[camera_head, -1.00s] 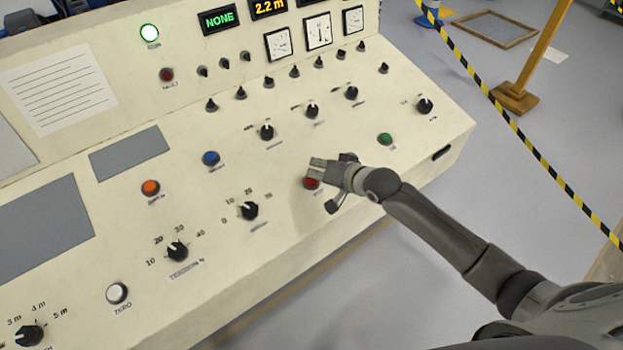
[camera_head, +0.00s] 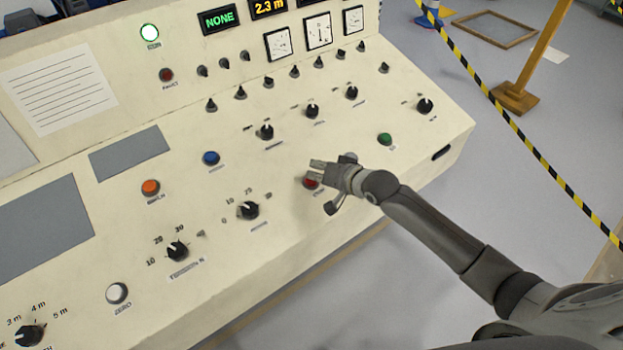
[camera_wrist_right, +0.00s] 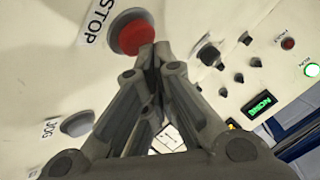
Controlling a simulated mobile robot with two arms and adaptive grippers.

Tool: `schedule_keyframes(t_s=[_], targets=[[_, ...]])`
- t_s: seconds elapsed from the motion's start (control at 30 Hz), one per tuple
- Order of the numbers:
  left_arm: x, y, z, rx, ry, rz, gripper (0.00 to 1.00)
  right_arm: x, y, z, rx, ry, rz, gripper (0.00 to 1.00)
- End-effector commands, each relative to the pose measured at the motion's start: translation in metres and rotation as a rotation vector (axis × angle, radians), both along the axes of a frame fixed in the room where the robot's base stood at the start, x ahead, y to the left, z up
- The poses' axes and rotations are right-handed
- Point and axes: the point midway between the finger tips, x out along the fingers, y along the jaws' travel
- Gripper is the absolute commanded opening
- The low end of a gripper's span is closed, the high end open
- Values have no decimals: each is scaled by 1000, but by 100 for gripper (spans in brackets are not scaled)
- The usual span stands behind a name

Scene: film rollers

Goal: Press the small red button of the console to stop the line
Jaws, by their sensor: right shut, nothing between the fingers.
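The cream console (camera_head: 330,230) has a small red button (camera_head: 311,183) on its sloped panel, partly hidden behind my right gripper (camera_head: 314,170). In the right wrist view the red button (camera_wrist_right: 133,34) is beside the word STOP, just ahead of the fingertips. My right gripper, in the wrist view (camera_wrist_right: 153,50), is shut and empty, its tips at the button's lower edge in the picture. I cannot tell whether they touch it. My left gripper is not in view.
Near the gripper are a green button (camera_head: 385,139), a blue button (camera_head: 211,158) and a black knob (camera_head: 249,210). An orange button (camera_head: 151,187) and a white ZERO button (camera_head: 117,293) are further left. Striped tape (camera_head: 530,150) hangs at right.

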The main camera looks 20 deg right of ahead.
Motion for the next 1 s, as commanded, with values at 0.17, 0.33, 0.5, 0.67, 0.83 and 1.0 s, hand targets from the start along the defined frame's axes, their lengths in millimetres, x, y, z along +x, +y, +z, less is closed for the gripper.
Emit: schedule_keyframes(t_s=[0.17,0.33,0.5,0.67,0.83,1.0], targets=[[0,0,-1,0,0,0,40,1,0,-2,1,0,-1,0],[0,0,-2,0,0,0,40,1,0,-4,1,0,0,0],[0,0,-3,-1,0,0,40,1,1,-6,1,0,0,0],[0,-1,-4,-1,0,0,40,2,1,-8,0,0,0,0],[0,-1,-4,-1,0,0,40,2,1,-10,0,1,1,0],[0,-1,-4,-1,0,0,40,2,1,-10,-1,2,1,0]])
